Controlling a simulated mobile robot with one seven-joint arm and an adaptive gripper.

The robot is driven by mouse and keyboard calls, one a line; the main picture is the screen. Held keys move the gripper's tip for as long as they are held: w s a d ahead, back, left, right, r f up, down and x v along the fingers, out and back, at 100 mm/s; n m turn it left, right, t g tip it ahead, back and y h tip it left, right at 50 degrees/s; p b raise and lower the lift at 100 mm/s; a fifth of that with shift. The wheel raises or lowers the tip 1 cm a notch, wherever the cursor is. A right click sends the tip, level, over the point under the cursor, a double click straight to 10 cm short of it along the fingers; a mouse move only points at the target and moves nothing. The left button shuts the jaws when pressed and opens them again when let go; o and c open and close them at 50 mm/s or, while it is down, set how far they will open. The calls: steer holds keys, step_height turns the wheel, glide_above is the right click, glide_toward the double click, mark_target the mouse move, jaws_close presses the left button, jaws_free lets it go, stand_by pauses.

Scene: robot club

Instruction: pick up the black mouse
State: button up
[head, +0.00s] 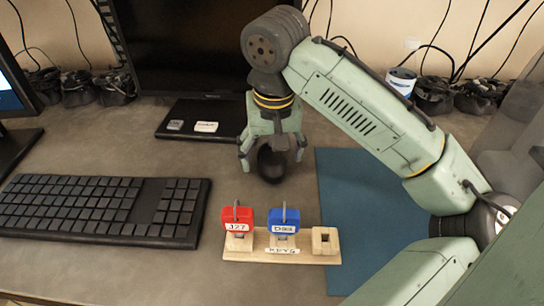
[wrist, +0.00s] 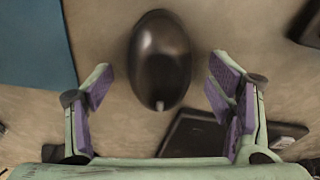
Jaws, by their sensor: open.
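The black mouse (head: 271,163) lies on the grey-brown desk, just below my gripper (head: 272,150) in the head view, partly hidden by the fingers. In the wrist view the mouse (wrist: 160,60) is a dark, glossy oval, whole in view, ahead of and roughly centred between the two fingers. My gripper (wrist: 161,92) is open, with purple pads on both sides, and nothing is between the pads. A gap shows between each finger and the mouse. I cannot tell how high the fingertips are above the desk.
A black keyboard (head: 100,208) lies left. A wooden key holder (head: 260,252) with a red tag (head: 239,222) and a blue tag (head: 284,222) stands in front. A blue mat (head: 350,220) lies right. The monitor base (head: 225,117) is behind. Bare desk surrounds the mouse.

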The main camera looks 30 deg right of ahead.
steer(key=shift+f, duration=0.2)
steer(key=shift+c, duration=0.5)
steer(key=c, duration=1.2)
